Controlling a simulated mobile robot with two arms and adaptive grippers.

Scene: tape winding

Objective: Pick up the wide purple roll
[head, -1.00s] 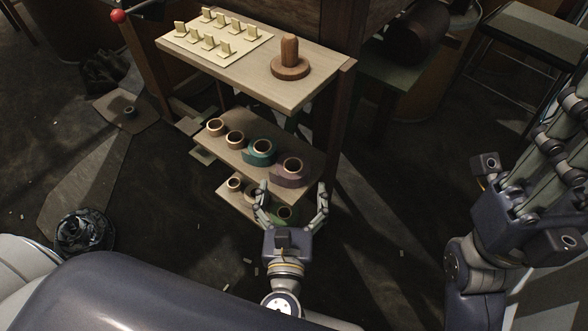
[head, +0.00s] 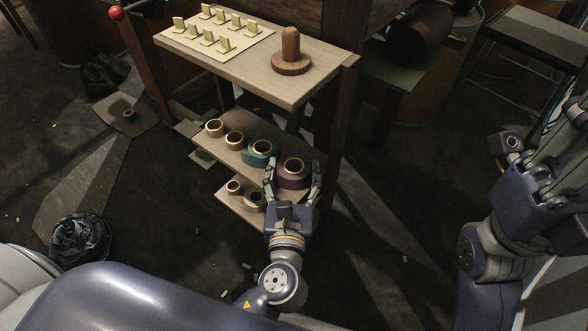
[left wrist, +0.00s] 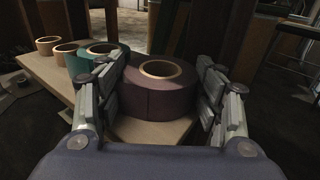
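The wide purple roll (head: 292,174) is a dark purple tape roll with a tan core. It stands at the right end of the middle shelf (head: 208,138). My left gripper (head: 293,184) has its open fingers on either side of the roll. In the left wrist view the roll (left wrist: 158,102) sits between the two fingers, the left finger very near or touching it and a small gap at the right. Whether either finger presses on it I cannot tell. My right gripper (head: 522,160) is at the right, away from the shelves; its fingers are partly out of frame.
A teal roll (head: 259,152) stands just left of the purple one, with two smaller tan rolls beyond. Smaller rolls (head: 234,187) sit on the lower shelf. The top shelf (head: 262,74) above holds a wooden peg stand (head: 290,56) and a card of small pieces.

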